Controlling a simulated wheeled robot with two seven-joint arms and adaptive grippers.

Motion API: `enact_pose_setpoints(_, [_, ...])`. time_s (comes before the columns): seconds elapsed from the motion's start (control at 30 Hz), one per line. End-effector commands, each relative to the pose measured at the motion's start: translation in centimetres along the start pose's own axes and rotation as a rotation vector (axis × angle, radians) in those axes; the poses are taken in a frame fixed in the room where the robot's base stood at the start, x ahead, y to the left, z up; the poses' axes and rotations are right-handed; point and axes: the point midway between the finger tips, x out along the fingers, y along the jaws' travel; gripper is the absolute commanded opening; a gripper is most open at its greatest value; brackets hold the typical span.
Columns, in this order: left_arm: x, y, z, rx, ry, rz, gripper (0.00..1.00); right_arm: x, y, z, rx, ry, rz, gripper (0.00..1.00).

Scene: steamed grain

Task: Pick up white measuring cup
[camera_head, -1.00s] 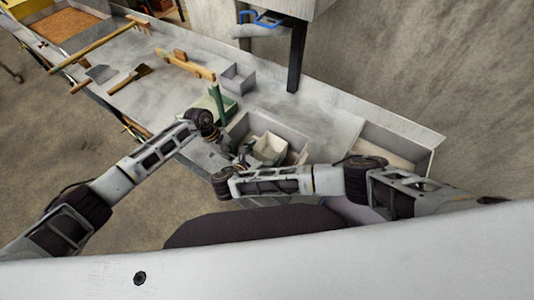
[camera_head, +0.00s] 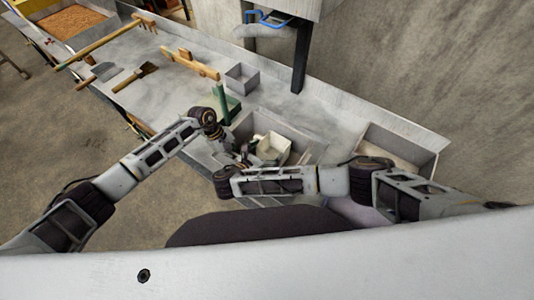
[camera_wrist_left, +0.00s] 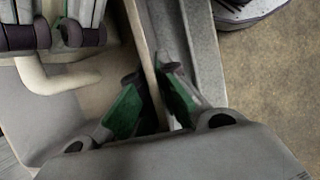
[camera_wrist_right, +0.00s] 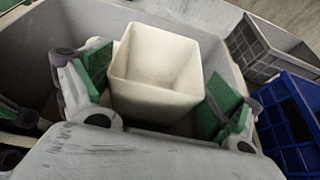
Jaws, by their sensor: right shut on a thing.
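The white measuring cup (camera_head: 277,145) is a square, open-topped cup inside a grey bin (camera_head: 305,140) near the front of the bench. In the right wrist view the cup (camera_wrist_right: 158,60) looks empty, and my right gripper (camera_wrist_right: 155,92) is shut on it, with a green-padded finger on each side. In the left wrist view a pale handle (camera_wrist_left: 62,78) shows near the right gripper's fingers. My left gripper (camera_wrist_left: 152,98) is open, its green-padded fingers on either side of the bin's thin wall (camera_wrist_left: 141,45). I cannot tell whether they touch it. My arms partly hide the cup in the head view.
A small grey box (camera_head: 241,77) and a green item (camera_head: 222,100) stand behind the bin. Another bin (camera_head: 400,150) is at right. Wooden tools (camera_head: 190,65) and a brush (camera_head: 135,75) lie further left.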

Motion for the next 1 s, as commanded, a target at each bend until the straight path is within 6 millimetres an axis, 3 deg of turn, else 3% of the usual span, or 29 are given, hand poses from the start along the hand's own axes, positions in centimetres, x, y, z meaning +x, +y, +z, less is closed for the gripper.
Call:
enact_pose_setpoints(0.27, [0.1, -0.1, 0.1, 0.0, -0.001, -0.004, 0.0, -1.2, 0.1, 3.2, 0.005, -0.003, 0.001, 0.29])
enact_pose_setpoints(1.0, [0.2, -0.3, 0.1, 0.0, -0.003, -0.007, 0.0, -2.9, 0.1, 7.4, 0.005, -0.004, 0.0, 0.29])
